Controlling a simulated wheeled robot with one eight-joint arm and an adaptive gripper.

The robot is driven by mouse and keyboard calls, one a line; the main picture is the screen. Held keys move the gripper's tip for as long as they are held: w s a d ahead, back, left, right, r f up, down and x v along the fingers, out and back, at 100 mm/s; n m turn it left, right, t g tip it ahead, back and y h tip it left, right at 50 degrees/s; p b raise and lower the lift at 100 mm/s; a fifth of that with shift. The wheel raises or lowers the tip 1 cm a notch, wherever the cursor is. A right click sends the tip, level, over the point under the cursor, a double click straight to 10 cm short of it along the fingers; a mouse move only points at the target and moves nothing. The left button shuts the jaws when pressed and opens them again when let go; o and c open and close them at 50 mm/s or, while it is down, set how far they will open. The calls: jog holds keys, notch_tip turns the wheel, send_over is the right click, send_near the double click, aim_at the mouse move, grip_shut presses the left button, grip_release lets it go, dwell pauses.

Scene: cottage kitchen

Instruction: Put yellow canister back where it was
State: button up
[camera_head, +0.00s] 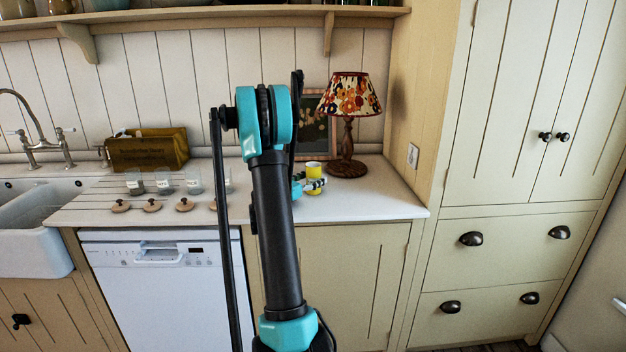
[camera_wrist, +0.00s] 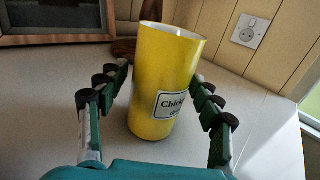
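The yellow canister (camera_head: 313,172) stands on the white counter near its right end, in front of the lamp. In the wrist view the canister (camera_wrist: 165,75) is open-topped, with a white label reading "Chick..." and the rest cut off. My gripper (camera_head: 314,185) is at the canister, low on its side. In the wrist view my gripper (camera_wrist: 160,82) has one finger on each side of the canister. A narrow gap shows at the left finger; contact on the right is unclear. The canister's base appears to rest on the counter.
A lamp with a floral shade (camera_head: 349,97) stands just behind the canister, and a framed picture (camera_head: 314,130) leans on the wall. Several glass jars (camera_head: 194,181) and wooden lids (camera_head: 153,206) are left of my arm. The counter's front right (camera_head: 385,205) is clear.

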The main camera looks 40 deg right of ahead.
jog(key=shift+r, duration=0.1)
jog(key=shift+a, duration=0.25)
jog(key=v, duration=1.1)
jog(key=shift+s+a, duration=0.25)
